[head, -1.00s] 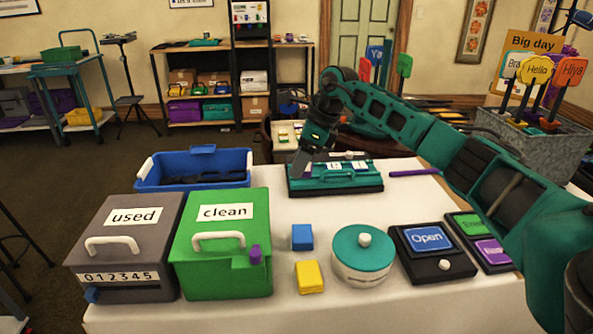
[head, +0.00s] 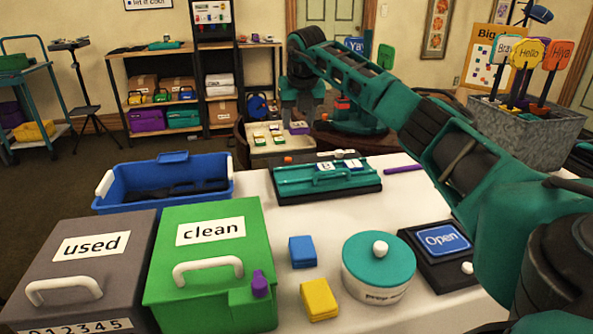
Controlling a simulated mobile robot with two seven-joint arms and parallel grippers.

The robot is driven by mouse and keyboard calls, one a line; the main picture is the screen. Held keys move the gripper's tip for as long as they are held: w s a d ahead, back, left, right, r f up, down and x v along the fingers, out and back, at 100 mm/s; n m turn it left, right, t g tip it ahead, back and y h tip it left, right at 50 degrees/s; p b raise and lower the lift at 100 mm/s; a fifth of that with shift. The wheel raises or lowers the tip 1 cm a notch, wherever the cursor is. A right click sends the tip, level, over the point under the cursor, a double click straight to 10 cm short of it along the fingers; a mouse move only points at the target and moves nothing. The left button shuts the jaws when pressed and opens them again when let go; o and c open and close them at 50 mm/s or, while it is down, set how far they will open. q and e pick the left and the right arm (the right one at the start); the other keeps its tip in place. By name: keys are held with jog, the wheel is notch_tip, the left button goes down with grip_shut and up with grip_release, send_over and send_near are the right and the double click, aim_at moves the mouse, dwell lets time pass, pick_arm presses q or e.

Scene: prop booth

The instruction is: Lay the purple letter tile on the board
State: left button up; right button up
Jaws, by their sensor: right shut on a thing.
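The teal board (head: 300,187) lies on a black base on the white table, with two white-faced letter tiles (head: 324,167) in its row. The left part of the row shows no tile. My right gripper (head: 298,121) is beyond the board, over the right end of a pale tray, pointing down. It is shut on the purple letter tile (head: 299,128), which shows small with a pale face below the fingers; its letter is too small to read. My left gripper is not in view.
The tray (head: 262,158) holds several tiles behind the board. A blue bin (head: 160,200), grey box (head: 95,260), green box (head: 215,255), blue block (head: 302,251), yellow block (head: 319,299) and teal-lidded pot (head: 379,264) stand around. My right arm crosses above the table's right side.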

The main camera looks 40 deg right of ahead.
aim_at(296, 172)
notch_tip(296, 172, down, 13)
jog(key=shift+r+b, duration=0.1)
jog(key=shift+b, duration=1.15)
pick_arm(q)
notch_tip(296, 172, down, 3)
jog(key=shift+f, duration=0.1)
pick_arm(e)
jog(key=shift+r, duration=0.1)
jog(key=o, duration=1.1)
pick_arm(q)
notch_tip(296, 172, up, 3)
jog(key=p, duration=0.2)
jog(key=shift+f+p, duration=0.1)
jog(key=shift+p, duration=0.3)
pick_arm(e)
jog(key=v, duration=1.2)
